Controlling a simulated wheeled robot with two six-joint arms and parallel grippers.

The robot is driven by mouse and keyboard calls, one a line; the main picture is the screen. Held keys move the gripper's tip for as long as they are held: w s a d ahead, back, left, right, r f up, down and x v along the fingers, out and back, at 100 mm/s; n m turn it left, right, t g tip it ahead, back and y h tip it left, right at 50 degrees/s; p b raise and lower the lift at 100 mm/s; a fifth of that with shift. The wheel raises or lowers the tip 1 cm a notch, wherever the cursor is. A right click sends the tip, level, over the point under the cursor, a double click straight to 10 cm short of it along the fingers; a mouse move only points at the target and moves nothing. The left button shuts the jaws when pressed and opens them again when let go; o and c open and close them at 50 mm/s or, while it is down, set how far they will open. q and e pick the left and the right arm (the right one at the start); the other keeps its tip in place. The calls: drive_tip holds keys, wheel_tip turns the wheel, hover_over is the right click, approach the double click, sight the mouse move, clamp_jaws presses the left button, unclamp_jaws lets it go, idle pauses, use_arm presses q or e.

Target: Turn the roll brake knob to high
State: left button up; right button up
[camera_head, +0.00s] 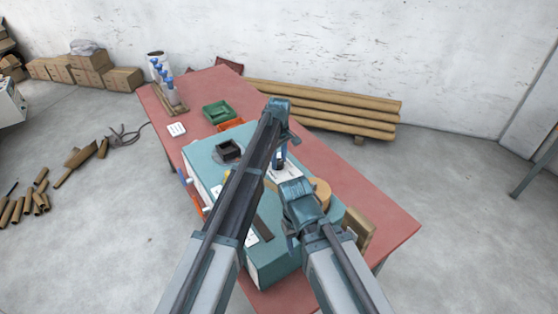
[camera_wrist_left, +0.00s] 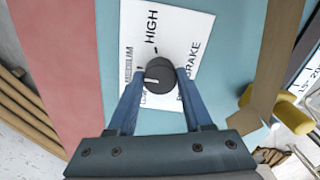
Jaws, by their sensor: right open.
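The roll brake knob (camera_wrist_left: 159,75) is a dark round knob with a white pointer line, on a white label (camera_wrist_left: 185,38) reading HIGH and BRAKE. The pointer is toward the lower left, where the partly hidden low marking is, away from HIGH. My left gripper (camera_wrist_left: 160,78) has its blue fingers on both sides of the knob, appearing to touch it. In the head view my left gripper (camera_head: 280,160) points down at the far side of the teal machine (camera_head: 275,262), its arm hiding part of it. My right gripper (camera_head: 293,232) is open over the machine's near right part.
The machine stands on a red table (camera_head: 385,210). A green tray (camera_head: 219,111), an orange tray (camera_head: 230,125) and blue-topped bottles (camera_head: 166,82) are at the back left. Cardboard tubes (camera_head: 335,108) lie behind the table. A tan roll (camera_head: 321,192) is beside my right gripper.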

use_arm(q)
clamp_jaws()
drive_tip(key=shift+m, duration=0.3)
drive_tip(key=m, duration=0.6)
drive_tip(key=shift+m, duration=0.3)
drive_tip(key=m, duration=0.6)
drive_tip(key=shift+a+m, duration=0.1)
drive_tip(key=shift+m, duration=0.3)
drive_tip(key=o, duration=0.6)
unclamp_jaws()
